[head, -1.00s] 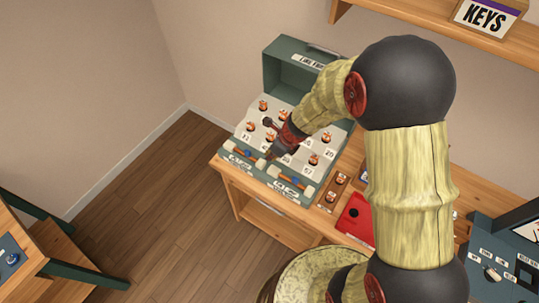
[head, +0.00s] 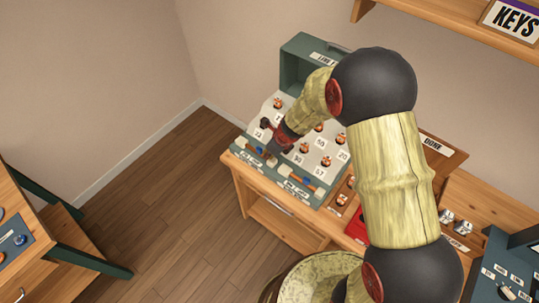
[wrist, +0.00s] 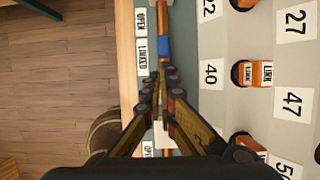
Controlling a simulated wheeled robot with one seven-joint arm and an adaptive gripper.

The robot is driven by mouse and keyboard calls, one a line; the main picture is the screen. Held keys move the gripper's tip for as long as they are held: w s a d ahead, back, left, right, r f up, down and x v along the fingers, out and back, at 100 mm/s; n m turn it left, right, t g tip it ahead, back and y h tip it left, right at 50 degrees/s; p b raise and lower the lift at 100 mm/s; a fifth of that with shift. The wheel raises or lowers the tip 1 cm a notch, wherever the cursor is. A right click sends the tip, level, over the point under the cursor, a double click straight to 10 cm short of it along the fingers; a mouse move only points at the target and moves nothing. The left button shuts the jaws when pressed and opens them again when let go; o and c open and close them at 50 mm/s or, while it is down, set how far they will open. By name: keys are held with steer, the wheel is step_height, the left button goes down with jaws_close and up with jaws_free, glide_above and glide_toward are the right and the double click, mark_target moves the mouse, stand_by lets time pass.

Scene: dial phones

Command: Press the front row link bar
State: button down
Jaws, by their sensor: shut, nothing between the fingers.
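A green case (head: 302,66) with a raised lid stands on a wooden desk, its sloped pale panel (head: 272,108) set with orange knobs and number labels. Bars with blue sleeves lie along its front lip; the left bar (head: 252,150) is partly covered by my gripper and the right bar (head: 300,182) is clear. My gripper (head: 272,156) is shut and empty, pointing down at the left bar's right end. In the wrist view the fingertips (wrist: 160,84) overlap the bar just beside its blue sleeve (wrist: 165,47); contact cannot be told. "OPEN" and "LINKED" labels (wrist: 142,50) sit alongside.
An orange "LINK" knob (wrist: 262,74) stands on the panel near my fingers. A red item (head: 356,228) and a brown strip with knobs (head: 343,200) lie right of the case. A shelf (head: 455,38) hangs above. Open floor (head: 165,195) lies left.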

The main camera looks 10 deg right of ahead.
mark_target(258, 149)
steer(key=shift+w+a+r+p, duration=0.1)
steer(key=shift+w+a+p, duration=1.1)
steer(key=shift+a+p, duration=0.05)
steer(key=shift+w+a, duration=0.4)
steer(key=v, duration=1.1)
steer(key=shift+r, duration=0.35)
steer(key=shift+d, duration=0.1)
